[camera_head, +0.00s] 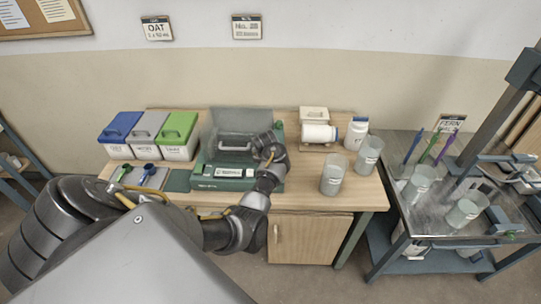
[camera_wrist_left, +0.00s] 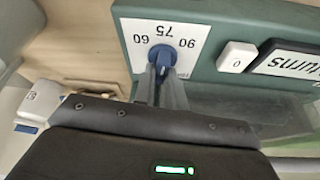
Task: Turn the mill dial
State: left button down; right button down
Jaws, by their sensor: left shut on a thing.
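The mill (camera_head: 222,183) is a green box with a grey see-through cover on the table. Its dial (camera_wrist_left: 162,55) is a small blue knob on a white plate marked 60, 75 and 90, which appear upside down in the left wrist view. My left gripper (camera_wrist_left: 164,78) is shut on the dial. I cannot tell exactly which mark the dial points to. In the head view my left gripper (camera_head: 268,152) is at the mill's right end, and the dial is hidden there. My right gripper is not in view.
A white button (camera_wrist_left: 237,56) and a dark-framed "turns" display (camera_wrist_left: 290,63) sit beside the dial plate. Blue, grey and green-lidded bins (camera_head: 178,150) stand left of the mill.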

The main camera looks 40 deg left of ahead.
pick_arm(q)
jog(key=shift+r+n+y+p, duration=0.2)
jog(key=shift+n+y+p, duration=0.1)
jog(key=shift+n+p, duration=0.6)
jog(key=shift+n+g+p, duration=0.4)
jog(key=shift+n+p, duration=0.3)
jog(key=shift+p, duration=0.05)
jog(key=n+y+p, duration=0.1)
jog(key=n, duration=0.1)
jog(key=shift+f+n+g, duration=0.1)
jog(key=shift+n+g, duration=0.3)
jog(key=n, duration=0.2)
jog(key=shift+f+n+g+y+b, duration=0.15)
jog(key=shift+n+g+y+b, duration=0.15)
jog(key=shift+g+b, duration=0.1)
jog(key=shift+n+g+b, duration=0.7)
jog(key=shift+n+b, duration=0.35)
jog(key=shift+n, duration=0.65)
